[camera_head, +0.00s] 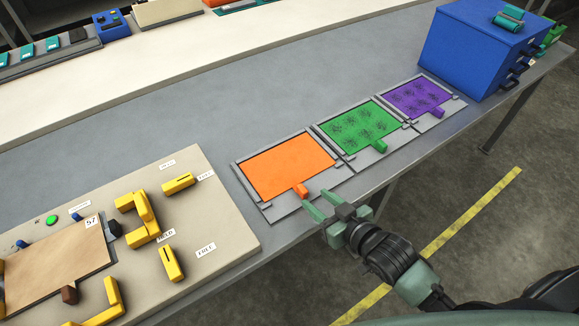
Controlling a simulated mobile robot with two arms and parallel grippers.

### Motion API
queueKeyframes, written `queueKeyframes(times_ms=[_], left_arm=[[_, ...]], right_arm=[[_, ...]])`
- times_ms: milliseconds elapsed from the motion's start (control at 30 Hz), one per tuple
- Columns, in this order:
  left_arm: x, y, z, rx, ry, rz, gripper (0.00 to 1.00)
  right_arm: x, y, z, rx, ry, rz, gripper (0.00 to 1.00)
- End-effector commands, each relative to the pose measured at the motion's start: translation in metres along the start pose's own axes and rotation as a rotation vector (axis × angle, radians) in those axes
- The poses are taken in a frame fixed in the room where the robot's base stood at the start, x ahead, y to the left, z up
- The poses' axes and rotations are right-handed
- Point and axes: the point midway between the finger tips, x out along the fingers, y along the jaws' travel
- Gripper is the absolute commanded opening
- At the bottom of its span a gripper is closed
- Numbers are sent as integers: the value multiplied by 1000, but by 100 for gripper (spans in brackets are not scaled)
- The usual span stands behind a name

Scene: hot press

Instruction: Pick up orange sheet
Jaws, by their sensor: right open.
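The orange sheet (287,166) lies flat in a grey tray (242,177) on the table, left of a green and a purple sheet. It has a small orange tab (301,190) at its front edge. My right gripper (314,205) comes in from the lower right, with its green fingers spread apart and empty. It is just in front of and right of the orange tab, near the table's front edge. I cannot tell its exact height above the table. My left gripper is not in view.
The green sheet (358,127) and purple sheet (417,97) lie in similar trays to the right. A blue box (474,50) with drawers stands at the right end. A beige press board (215,222) with yellow clamps is at left. The table behind the trays is clear.

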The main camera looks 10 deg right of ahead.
Motion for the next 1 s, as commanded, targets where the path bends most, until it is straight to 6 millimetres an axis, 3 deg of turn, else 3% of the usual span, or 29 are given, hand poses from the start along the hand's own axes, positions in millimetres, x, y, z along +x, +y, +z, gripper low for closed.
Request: queueKeyframes(times_ms=[500, 833, 1000], left_arm=[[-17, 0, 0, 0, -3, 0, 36], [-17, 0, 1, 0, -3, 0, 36], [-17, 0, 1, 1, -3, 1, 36]], right_arm=[[66, -1, -4, 1, 6, -1, 42], [74, -2, -2, 0, 4, -2, 42], [74, -2, -2, 0, 4, -1, 0]])
